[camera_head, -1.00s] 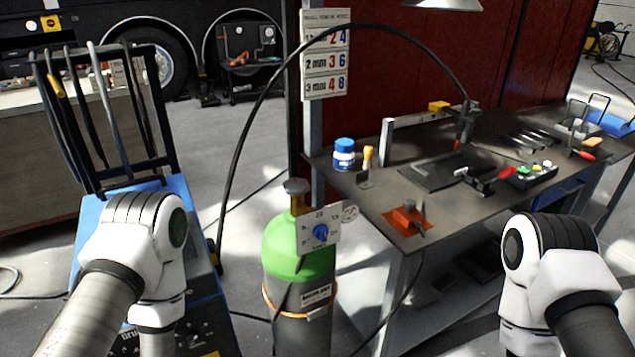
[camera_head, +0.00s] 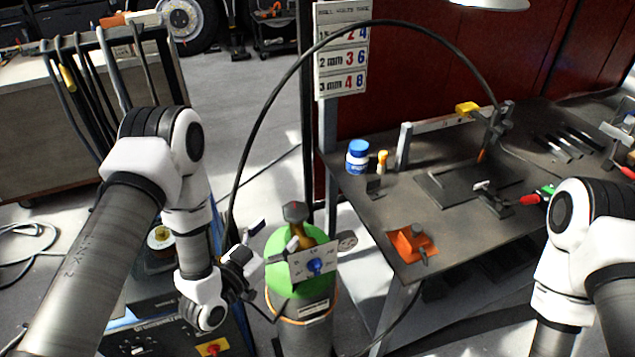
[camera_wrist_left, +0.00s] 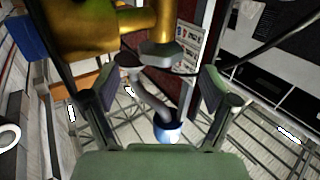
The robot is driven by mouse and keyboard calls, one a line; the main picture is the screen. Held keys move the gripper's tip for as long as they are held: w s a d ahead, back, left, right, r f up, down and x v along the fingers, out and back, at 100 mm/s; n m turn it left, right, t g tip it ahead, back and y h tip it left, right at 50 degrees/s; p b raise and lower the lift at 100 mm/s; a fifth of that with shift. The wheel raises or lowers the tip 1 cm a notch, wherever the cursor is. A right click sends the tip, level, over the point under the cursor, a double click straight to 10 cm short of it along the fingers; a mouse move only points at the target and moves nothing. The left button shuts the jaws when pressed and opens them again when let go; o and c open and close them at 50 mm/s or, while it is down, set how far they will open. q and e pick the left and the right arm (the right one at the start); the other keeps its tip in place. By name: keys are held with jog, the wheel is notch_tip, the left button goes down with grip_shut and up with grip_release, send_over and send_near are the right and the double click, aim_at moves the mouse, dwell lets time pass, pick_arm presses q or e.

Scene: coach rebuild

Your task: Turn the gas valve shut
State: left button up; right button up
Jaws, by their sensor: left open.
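A gas cylinder (camera_head: 283,247) with a green shoulder stands upright at lower centre in the head view. On its top is a brass valve body with a dark knob (camera_head: 295,212). In the left wrist view, brass valve parts (camera_wrist_left: 160,48) loom large and close at the top, and the open fingers (camera_wrist_left: 155,92) hold nothing. My right gripper is out of view; only its arm shows.
A black hose (camera_head: 262,100) arches over the cylinder. A blue welding machine (camera_head: 160,315) is at lower left, partly behind my left arm.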

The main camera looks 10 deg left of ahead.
aim_at(288, 219)
pick_arm(q)
jog(key=shift+x, duration=0.8)
jog(key=p+x, duration=0.1)
jog(key=x, duration=0.1)
jog(key=p+x, duration=0.1)
jog(key=x, duration=0.1)
jog(key=p+x, duration=0.1)
jog(key=x, duration=0.1)
jog(key=shift+w+d+r, duration=0.1)
jog(key=shift+d+r, duration=0.05)
jog(key=shift+r, duration=0.15)
jog(key=shift+a+r, duration=0.1)
jog(key=shift+a, duration=0.15)
jog(key=shift+s, duration=0.3)
jog(key=shift+c, duration=1)
jog(key=c, duration=1)
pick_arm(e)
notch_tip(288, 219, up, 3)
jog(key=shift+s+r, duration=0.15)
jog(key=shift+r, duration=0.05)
